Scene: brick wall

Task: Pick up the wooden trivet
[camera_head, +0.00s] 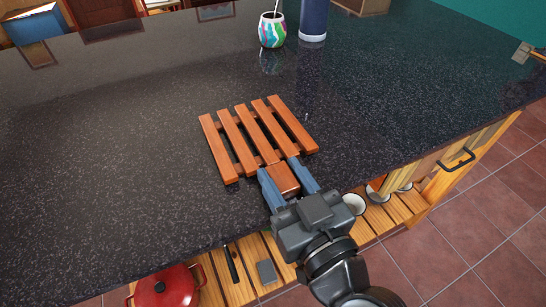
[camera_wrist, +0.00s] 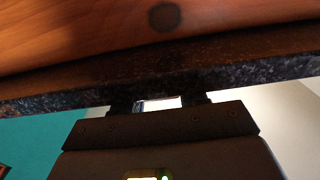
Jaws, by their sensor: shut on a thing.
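The wooden trivet (camera_head: 239,138) is made of several reddish-brown slats and shows over the black counter in the head view. My gripper (camera_head: 286,180) is at the trivet's near edge. Its two blue fingers are shut on the near end of one slat, one finger on each side. In the wrist view, a brown wooden surface of the trivet (camera_wrist: 90,30) with a round dark spot fills the top, close to the camera. The fingertips are hidden there. I cannot tell whether the trivet is touching the counter or slightly above it.
The black speckled counter (camera_head: 110,150) is mostly clear around the trivet. A colourful cup (camera_head: 272,30) and a dark blue cylinder (camera_head: 313,18) stand at the back. Below the front edge, a wooden shelf holds a red pot (camera_head: 165,288) and white bowls (camera_head: 354,203).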

